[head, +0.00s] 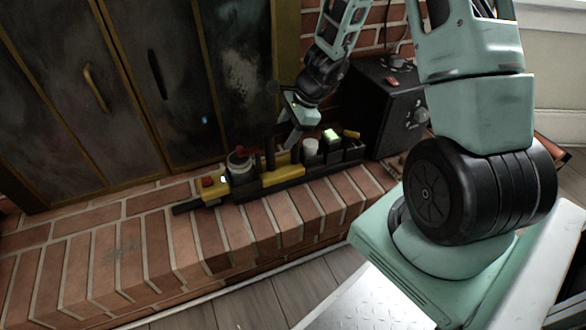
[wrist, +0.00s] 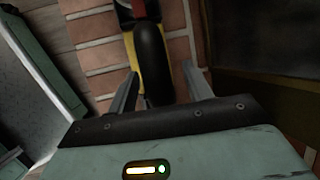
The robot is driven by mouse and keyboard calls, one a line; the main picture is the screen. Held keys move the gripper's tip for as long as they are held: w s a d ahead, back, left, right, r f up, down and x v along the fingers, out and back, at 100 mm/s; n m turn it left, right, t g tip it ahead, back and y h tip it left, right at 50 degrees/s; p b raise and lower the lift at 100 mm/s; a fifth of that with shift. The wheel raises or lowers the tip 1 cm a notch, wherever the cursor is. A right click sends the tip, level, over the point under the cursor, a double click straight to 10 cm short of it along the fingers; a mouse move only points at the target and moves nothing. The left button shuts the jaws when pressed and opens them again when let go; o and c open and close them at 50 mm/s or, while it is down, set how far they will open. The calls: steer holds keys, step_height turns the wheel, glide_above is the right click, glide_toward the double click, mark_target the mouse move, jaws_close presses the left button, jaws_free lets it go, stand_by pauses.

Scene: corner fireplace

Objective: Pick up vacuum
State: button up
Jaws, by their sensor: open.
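The vacuum (head: 240,181) is a long black and yellow device with red parts, lying on the brick hearth in front of the fireplace doors. My gripper (head: 287,142) is over its right part, pointing down, with its jaws open. In the wrist view, the vacuum's rounded black handle (wrist: 152,55) runs between the two fingers of my gripper (wrist: 160,88), with yellow body beside and below it. Gaps show on both sides of the handle near the fingers. The lower end of the handle is hidden by the gripper's body.
A black box with knobs (head: 385,108) stands on the hearth to the right. A white cylinder (head: 311,147) and a green-topped piece (head: 332,136) sit close right of my gripper. Dark metal doors (head: 150,85) rise behind. The hearth's left part (head: 110,240) is clear.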

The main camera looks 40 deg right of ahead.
jaws_close()
steer(key=shift+r, duration=0.1)
stand_by(1.2)
